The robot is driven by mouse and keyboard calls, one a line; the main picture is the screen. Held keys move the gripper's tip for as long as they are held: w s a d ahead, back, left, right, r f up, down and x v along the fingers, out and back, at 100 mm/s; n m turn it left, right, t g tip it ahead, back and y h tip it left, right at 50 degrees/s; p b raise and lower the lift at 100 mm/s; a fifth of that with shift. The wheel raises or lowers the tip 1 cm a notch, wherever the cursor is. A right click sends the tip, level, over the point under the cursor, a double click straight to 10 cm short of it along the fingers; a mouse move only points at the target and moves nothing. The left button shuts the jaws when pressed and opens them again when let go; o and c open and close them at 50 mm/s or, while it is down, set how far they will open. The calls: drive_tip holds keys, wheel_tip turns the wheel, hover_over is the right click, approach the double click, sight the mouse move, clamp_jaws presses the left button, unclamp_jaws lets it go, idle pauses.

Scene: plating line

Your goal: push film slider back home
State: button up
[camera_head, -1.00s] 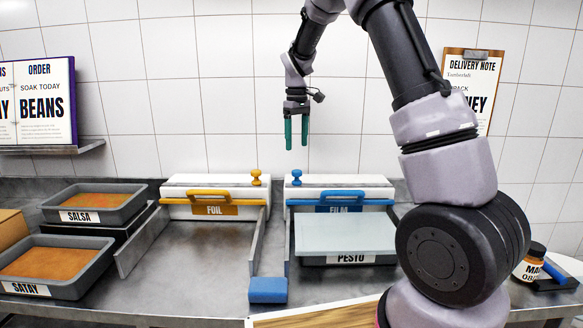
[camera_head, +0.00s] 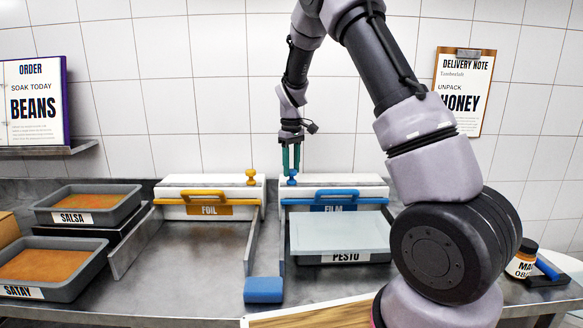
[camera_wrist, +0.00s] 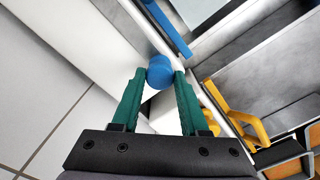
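The blue film slider knob (camera_head: 292,176) stands at the left end of the white film dispenser (camera_head: 345,186), above the blue handle marked FILM (camera_head: 336,194). My gripper (camera_head: 291,160) is pointing down at the knob. In the wrist view the knob (camera_wrist: 160,73) sits between the tips of my two green fingers (camera_wrist: 160,84). The fingers are spread apart around it, and I cannot tell whether either touches it. Beneath the film dispenser is a grey tray marked PESTO (camera_head: 345,259) with a pale cover on top.
The foil dispenser (camera_head: 190,181) with its yellow knob (camera_head: 251,177) stands just left of the film one. A blue block (camera_head: 263,290) lies in front between the bays. Salsa (camera_head: 108,215) and satay (camera_head: 70,291) trays are at left. The wall is close behind.

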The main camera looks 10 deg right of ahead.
clamp_jaws()
idle(1.1)
